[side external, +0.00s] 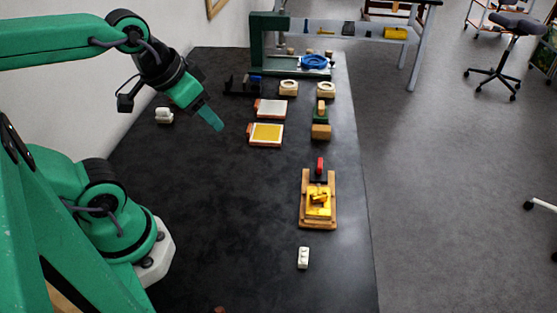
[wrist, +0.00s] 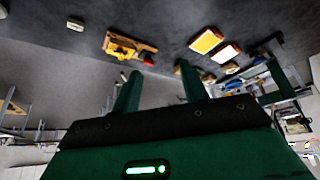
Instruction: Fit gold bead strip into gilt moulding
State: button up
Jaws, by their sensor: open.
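A gold piece, which looks like the gilt moulding (side external: 314,211), lies on a wooden board (side external: 304,222) at the right of the dark table. It also shows in the wrist view (wrist: 119,48). A smaller gold piece (side external: 320,197) shows on or against it; I cannot tell whether this is the bead strip or how it sits. My gripper (side external: 212,119) is in the air over the table, left of the board and well apart from it. In the wrist view its two fingers (wrist: 160,72) are spread with nothing between them.
A red-handled tool (side external: 320,166) stands at the board's far end. A yellow pad (side external: 266,134) and a white pad (side external: 271,108) lie farther back. A pale block (side external: 303,258) sits in front of the board.

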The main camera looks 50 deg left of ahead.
jog(key=shift+w, duration=0.1)
jog(key=m+g, duration=0.4)
jog(key=g, duration=0.1)
send_over(319, 194)
jog(key=f, duration=1.2)
jog(key=shift+a, duration=0.35)
jog(key=shift+w+d+f+g, duration=0.1)
jog(key=shift+d+f+g, duration=0.25)
jog(key=shift+f, duration=4)
grip_shut()
